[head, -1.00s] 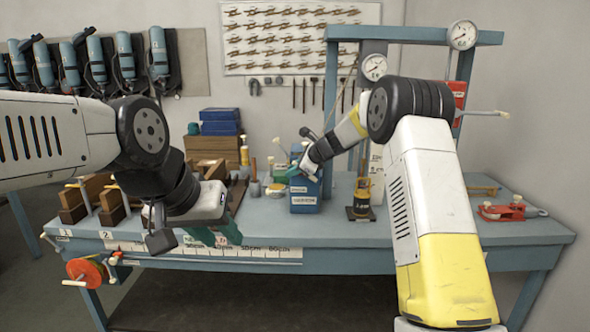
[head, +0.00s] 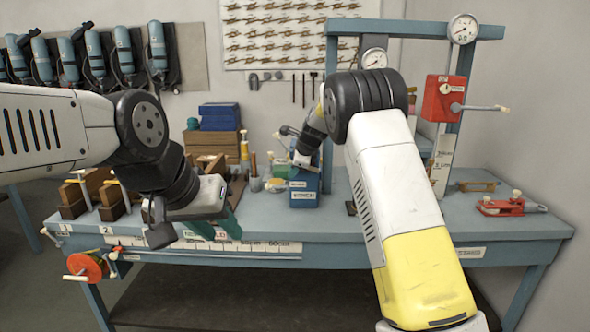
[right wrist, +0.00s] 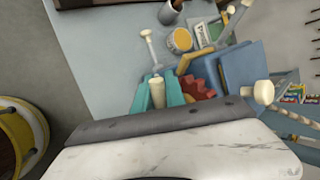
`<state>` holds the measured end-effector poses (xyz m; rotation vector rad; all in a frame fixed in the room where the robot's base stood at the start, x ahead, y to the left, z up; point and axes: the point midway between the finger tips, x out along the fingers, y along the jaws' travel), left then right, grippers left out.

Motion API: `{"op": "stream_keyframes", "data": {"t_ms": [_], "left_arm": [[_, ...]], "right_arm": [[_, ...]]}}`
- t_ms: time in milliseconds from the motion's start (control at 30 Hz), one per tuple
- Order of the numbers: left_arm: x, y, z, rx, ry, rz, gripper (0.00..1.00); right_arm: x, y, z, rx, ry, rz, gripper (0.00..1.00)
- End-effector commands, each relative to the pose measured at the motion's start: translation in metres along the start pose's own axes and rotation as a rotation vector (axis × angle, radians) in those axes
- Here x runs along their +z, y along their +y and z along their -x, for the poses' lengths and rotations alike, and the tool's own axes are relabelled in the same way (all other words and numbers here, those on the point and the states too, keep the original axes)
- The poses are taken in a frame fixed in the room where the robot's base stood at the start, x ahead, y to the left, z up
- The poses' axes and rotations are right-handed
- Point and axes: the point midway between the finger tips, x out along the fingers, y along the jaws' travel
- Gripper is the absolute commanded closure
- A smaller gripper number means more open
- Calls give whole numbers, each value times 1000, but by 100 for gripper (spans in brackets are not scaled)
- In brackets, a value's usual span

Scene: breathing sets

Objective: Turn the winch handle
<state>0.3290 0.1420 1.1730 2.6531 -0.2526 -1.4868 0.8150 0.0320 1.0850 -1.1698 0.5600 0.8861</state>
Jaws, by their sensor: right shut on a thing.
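The winch seems to be the blue box (head: 304,192) with a white label, near the middle of the bench. The right wrist view shows its blue body (right wrist: 235,70) and a red toothed wheel (right wrist: 196,88). My right gripper (head: 302,163) is at the top of this box. In the right wrist view its teal fingers are shut on a cream handle (right wrist: 157,94), beside the red wheel. My left gripper (head: 216,228) hangs over the bench's front edge at the left, its teal fingers apart and empty, away from the winch.
A red box with a crank (head: 444,98) hangs on the right post, near two gauges. A red clamp-like tool (head: 500,207) lies at the right of the bench. Wooden blocks (head: 113,196) stand at the left.

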Motion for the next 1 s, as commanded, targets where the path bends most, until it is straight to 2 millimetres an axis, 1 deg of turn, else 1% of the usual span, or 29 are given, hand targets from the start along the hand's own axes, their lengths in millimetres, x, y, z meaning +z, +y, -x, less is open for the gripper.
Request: {"op": "stream_keyframes", "data": {"t_ms": [33, 1000], "left_arm": [[0, 0, 0, 0, 0, 0, 64], [0, 0, 0, 0, 0, 0, 64]], "right_arm": [[0, 8, -4, 19, 8, 7, 100], [-2, 9, -6, 24, 49, 34, 100]]}}
